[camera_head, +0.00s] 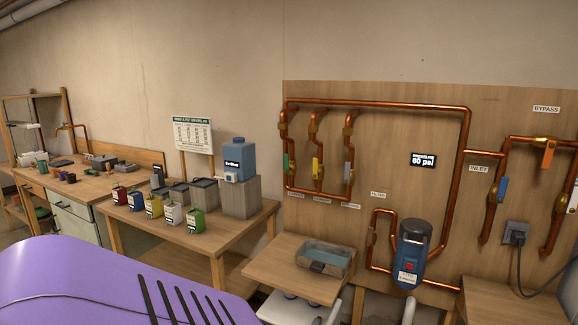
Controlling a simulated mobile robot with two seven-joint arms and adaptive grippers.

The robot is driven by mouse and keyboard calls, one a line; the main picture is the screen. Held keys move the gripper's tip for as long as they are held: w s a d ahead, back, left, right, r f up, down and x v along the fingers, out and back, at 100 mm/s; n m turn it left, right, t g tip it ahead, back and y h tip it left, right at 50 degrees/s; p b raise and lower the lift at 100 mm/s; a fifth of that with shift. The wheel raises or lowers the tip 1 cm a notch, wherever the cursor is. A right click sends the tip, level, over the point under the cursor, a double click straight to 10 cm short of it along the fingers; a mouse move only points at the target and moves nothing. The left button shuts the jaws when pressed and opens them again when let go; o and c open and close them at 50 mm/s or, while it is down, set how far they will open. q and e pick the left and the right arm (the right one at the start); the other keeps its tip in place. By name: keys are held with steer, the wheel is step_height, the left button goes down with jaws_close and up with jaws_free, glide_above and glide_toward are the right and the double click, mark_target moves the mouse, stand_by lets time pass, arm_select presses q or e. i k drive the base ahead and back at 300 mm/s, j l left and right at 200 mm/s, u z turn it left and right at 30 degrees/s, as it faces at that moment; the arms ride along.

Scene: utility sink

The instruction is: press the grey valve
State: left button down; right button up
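The grey valve (348,171) is a short grey lever on the rightmost of three vertical copper branches on the wooden wall panel. Its handle hangs down from a brass body. To its left are a yellow valve handle (315,169) and a green valve handle (286,165) on matching branches. All three handles hang roughly vertical. I cannot make out either gripper in the head view, and nothing is seen touching the grey valve.
A blue filter unit (411,255) is to the right. Blue (502,188) and orange (548,157) handles are farther right.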

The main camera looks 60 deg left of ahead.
mark_target(348, 167)
steer(key=j+u, duration=0.5)
steer(key=i+j+u, duration=0.15)
steer(key=j+u, duration=0.3)
steer(key=i+j, duration=0.1)
steer(key=j, duration=0.25)
steer(key=i+j+u, duration=0.1)
steer(key=j, duration=0.2)
steer(key=i+j+u, duration=0.1)
steer(key=i+j, duration=0.25)
steer(key=j, duration=0.25)
